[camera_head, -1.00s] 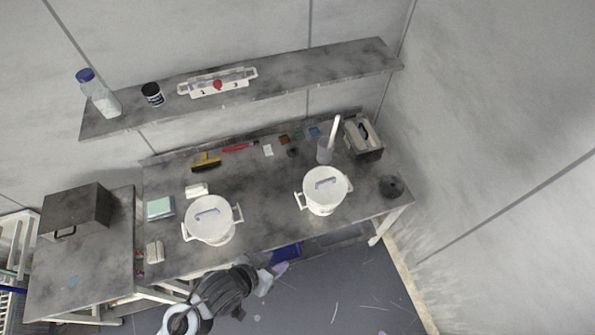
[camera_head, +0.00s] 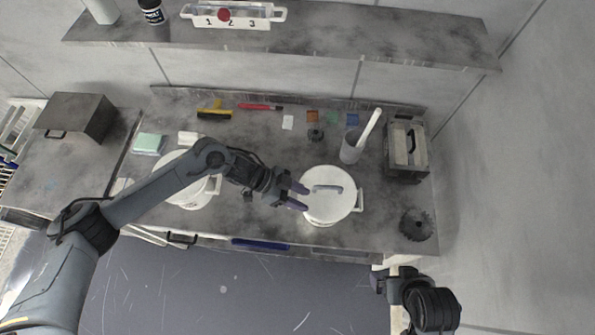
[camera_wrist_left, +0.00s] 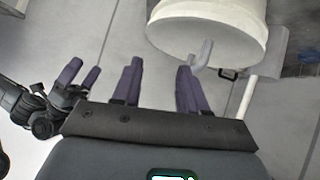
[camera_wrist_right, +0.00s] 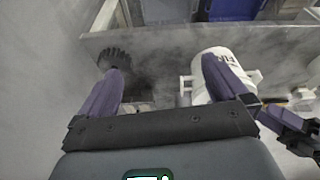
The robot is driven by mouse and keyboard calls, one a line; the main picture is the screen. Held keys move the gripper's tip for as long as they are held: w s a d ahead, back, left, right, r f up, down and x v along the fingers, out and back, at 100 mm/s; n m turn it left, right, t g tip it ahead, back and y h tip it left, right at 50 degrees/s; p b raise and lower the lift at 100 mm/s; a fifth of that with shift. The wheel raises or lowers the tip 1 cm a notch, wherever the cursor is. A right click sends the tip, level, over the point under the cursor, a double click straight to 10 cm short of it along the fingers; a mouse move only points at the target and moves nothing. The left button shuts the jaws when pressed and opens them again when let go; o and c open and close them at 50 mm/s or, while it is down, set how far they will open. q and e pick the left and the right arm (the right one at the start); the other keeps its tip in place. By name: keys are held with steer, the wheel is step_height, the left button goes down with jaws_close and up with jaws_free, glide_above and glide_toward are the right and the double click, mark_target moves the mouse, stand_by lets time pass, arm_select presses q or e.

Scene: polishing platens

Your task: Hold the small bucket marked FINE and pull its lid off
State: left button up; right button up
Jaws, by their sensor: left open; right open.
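The white bucket (camera_head: 329,208) marked FINE stands at the bench's front right, its lid (camera_head: 333,206) on, with a grey lid handle (camera_head: 327,188). Part of its marking shows on the bucket in the right wrist view (camera_wrist_right: 223,60). My left gripper (camera_head: 300,197) is open and empty at the left edge of the lid. In the left wrist view its fingers (camera_wrist_left: 158,75) are close to the lid handle (camera_wrist_left: 203,57); I cannot tell whether they touch. My right gripper (camera_wrist_right: 165,80) is open and empty, in front of the bench; its fingertips are unclear in the head view.
A second white bucket (camera_head: 192,194) stands left, partly behind my left arm. A dark toothed disc (camera_head: 416,225) lies right of the FINE bucket. A grey cup (camera_head: 350,149) with a white stick and a metal box (camera_head: 406,150) stand behind. A shelf (camera_head: 330,38) runs along the wall.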

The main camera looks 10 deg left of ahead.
steer(key=shift+s+a+f+b, duration=0.2)
steer(key=shift+a+f+b, duration=0.1)
steer(key=shift+f, duration=0.25)
steer(key=shift+s+a+f+b, duration=0.15)
steer(key=shift+a+f+b, duration=0.1)
steer(key=shift+f, duration=0.3)
steer(key=c, duration=0.4)
steer(key=shift+w+d+r, duration=0.1)
steer(key=shift+d, duration=0.1)
steer(key=shift+c, duration=2.3)
steer(key=shift+d+n, duration=0.1)
steer(key=shift+n, duration=0.9)
steer(key=c, duration=0.5)
steer(key=shift+n, duration=0.7)
steer(key=shift+c, duration=0.6)
steer(key=n, duration=3.2)
glide_toward(362, 203)
arm_select(q)
steer(key=w+a+r+t, duration=0.1)
steer(key=w+r, duration=0.3)
steer(key=w, duration=0.1)
steer(key=shift+w+a+m, duration=0.15)
steer(key=shift+a+m, duration=0.1)
steer(key=shift+m, duration=0.05)
arm_select(e)
steer(key=shift+t, duration=0.4)
steer(key=shift+s+x, duration=0.15)
steer(key=shift+x, duration=2.25)
steer(key=shift+s+x, duration=0.15)
steer(key=shift+x, duration=2.25)
